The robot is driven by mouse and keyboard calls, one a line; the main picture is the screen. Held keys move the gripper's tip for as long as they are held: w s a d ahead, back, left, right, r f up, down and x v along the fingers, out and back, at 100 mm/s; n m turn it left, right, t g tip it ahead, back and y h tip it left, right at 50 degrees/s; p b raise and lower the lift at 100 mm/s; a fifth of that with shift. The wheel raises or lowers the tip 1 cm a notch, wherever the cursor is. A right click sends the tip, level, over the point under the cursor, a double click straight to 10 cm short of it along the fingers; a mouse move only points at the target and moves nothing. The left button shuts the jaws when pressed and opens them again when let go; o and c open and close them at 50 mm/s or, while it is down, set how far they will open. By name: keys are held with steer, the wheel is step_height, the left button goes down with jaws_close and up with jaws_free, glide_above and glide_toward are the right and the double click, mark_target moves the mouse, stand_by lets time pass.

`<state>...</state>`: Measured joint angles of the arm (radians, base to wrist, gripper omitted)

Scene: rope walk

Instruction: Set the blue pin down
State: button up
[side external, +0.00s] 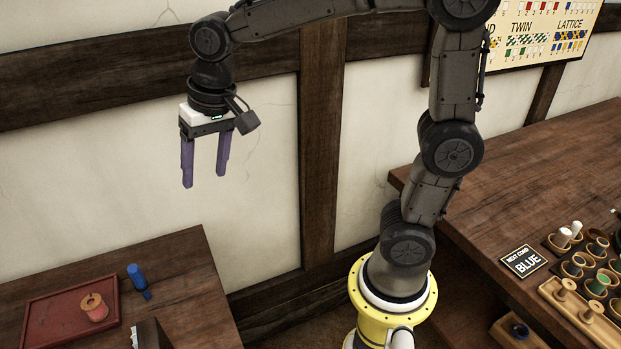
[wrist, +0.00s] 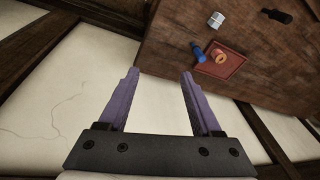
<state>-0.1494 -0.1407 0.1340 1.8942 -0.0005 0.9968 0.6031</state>
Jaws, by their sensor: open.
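The blue pin (side external: 137,278) is on the small wooden table at the left, at the right edge of the red tray (side external: 45,322). I cannot tell whether it touches the tray. In the wrist view the blue pin (wrist: 198,52) shows beside the tray's edge, beyond my fingertips. My gripper (side external: 204,180), with two purple fingers, is open and empty. It hangs high above the table and to the right of the pin, well apart from it. The open fingers also show in the wrist view (wrist: 160,72).
A tan and pinkish spool (side external: 94,307) lies in the red tray. A dark object (side external: 148,335) stands at the table's front. The right bench (side external: 545,165) carries a card reading "NEXT CORD BLUE" (side external: 523,261) and several spools and pegs. A timbered wall stands behind.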

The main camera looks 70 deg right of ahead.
steer(key=s+d+f+n+t, duration=0.1)
steer(key=s+d+n, duration=0.1)
steer(key=s, duration=0.6)
steer(key=s+d+f+n+t, duration=0.1)
steer(key=s+d+n, duration=0.2)
steer(key=s, duration=0.6)
steer(key=shift+s+t, duration=0.25)
steer(key=shift+t, duration=0.05)
